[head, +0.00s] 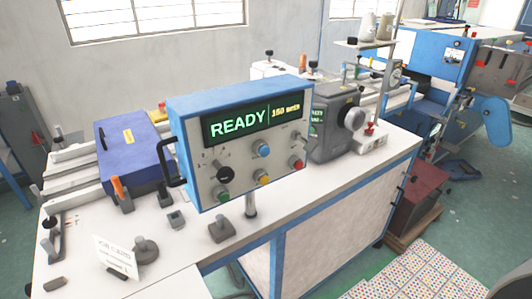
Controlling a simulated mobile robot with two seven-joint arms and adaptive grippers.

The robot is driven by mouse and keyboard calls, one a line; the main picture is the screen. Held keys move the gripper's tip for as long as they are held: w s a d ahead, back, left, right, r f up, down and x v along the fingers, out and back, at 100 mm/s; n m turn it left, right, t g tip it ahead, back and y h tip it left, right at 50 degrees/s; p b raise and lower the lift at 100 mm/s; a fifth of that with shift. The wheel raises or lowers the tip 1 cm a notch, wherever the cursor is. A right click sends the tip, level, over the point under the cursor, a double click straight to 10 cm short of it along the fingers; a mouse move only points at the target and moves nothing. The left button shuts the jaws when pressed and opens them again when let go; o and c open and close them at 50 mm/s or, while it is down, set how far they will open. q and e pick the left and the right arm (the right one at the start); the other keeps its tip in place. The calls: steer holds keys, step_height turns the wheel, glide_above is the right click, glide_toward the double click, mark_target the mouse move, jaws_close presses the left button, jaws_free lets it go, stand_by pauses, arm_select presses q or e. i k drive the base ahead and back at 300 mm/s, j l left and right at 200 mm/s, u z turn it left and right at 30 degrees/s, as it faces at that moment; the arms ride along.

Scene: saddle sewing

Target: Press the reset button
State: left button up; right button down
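A blue control box (237,98) with a light grey front panel stands on a post above the white workbench, in the middle of the head view. Its display (252,125) reads "READY" and a smaller yellow line that looks like "150 units". Along the bottom of the panel are a green button (223,196), a yellow button (263,180) and a red button (298,165). The labels are too small to read, so I cannot tell which is reset. Neither gripper shows.
The white workbench (200,265) holds a dark blue box (130,150), a white job card (117,255) and small grey fixtures. A grey machine head (335,120) stands right behind the control box.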

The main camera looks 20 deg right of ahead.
mark_target(264, 151)
steer(key=j+z, duration=0.15)
steer(key=j, duration=0.25)
steer(key=k+j+z, duration=0.1)
steer(key=j, duration=0.25)
steer(key=k+j+z, duration=0.15)
steer(key=j, duration=0.25)
steer(key=j+z, duration=0.1)
steer(key=j, duration=0.25)
steer(key=k, duration=0.05)
